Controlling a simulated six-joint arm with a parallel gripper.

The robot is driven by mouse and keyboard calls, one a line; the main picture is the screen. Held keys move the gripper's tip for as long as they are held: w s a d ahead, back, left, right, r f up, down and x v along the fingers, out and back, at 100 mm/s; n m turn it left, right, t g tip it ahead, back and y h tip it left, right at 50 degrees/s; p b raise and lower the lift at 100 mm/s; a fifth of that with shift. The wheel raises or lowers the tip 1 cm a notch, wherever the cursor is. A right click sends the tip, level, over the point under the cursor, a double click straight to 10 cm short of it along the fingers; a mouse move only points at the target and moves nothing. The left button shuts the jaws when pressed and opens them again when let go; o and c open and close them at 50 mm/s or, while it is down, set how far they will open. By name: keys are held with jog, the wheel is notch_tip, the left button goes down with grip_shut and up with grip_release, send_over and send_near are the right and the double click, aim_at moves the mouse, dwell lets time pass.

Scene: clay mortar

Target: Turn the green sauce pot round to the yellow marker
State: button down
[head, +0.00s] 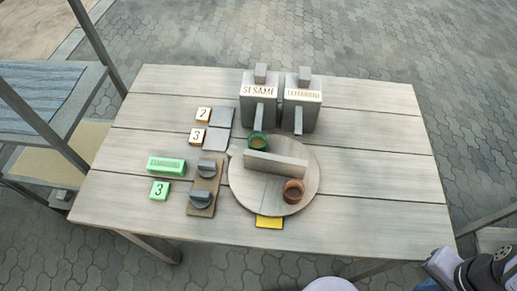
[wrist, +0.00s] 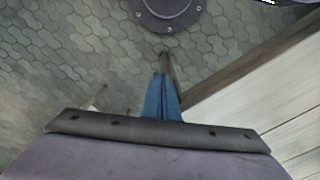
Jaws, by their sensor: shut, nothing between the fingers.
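The green sauce pot (head: 257,141) stands at the back of a round wooden turntable (head: 245,190), beneath the spout of the SESAME dispenser. An upright board (head: 275,166) crosses the turntable in front of it. A brown pot (head: 293,191) stands on the near side of the board. The yellow marker (head: 269,222) lies on the table at the turntable's near edge, partly covered by it. My gripper (wrist: 163,98) shows blue fingers, shut and empty, in the wrist view. It is over the paving beside the table edge, away from the turntable. The fingers are not clear in the head view.
The SESAME dispenser (head: 259,101) and a second dispenser (head: 300,105) stand behind the turntable. A board with two grey knobs (head: 205,189) is close on its left. Green blocks (head: 166,166), number tiles and grey plates lie further left. The table's right side is clear.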

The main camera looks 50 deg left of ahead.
aim_at(263, 161)
dwell(0.4)
